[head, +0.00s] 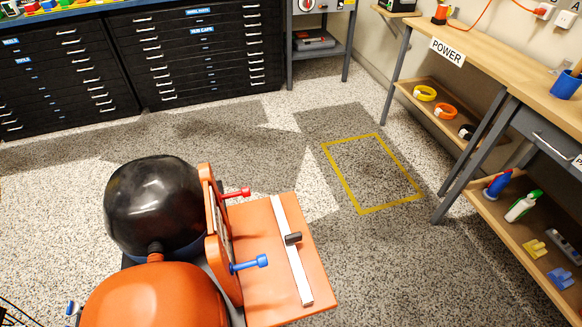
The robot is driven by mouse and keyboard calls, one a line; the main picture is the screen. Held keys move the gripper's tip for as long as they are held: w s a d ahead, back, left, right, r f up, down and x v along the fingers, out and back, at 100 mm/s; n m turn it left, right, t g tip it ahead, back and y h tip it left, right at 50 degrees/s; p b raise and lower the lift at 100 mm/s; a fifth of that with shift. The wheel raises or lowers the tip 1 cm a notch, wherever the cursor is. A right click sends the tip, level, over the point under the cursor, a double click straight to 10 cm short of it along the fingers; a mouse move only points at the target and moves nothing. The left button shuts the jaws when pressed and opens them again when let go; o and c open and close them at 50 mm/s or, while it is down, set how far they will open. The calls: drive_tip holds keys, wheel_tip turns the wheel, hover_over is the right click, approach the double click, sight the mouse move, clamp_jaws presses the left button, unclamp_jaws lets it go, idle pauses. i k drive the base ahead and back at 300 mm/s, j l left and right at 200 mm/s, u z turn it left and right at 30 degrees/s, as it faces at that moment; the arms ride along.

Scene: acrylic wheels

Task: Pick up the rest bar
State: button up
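A long white bar (290,246) with a dark block-like knob at its middle lies on a flat orange board (258,252) at the lower middle; it looks like the rest bar. It runs from the board's far edge toward its near right edge. To its left stands an upright orange frame (209,205), with a red-knobbed peg (238,194) and a blue-knobbed peg (250,264) pointing toward the bar. My gripper does not show in the head view.
A yellow taped rectangle (418,196) marks the speckled floor to the right, which is clear. Black drawer cabinets (208,55) line the back. On the right, a bench signed POWER and a shelf (540,260) with bottles stand along the wall.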

sight(289, 239)
drive_tip(key=i+u, duration=0.2)
drive_tip(key=u, duration=0.25)
drive_tip(key=i+u, duration=0.25)
drive_tip(key=u, duration=0.2)
drive_tip(key=i+l+u, duration=0.15)
drive_tip(key=u, duration=0.3)
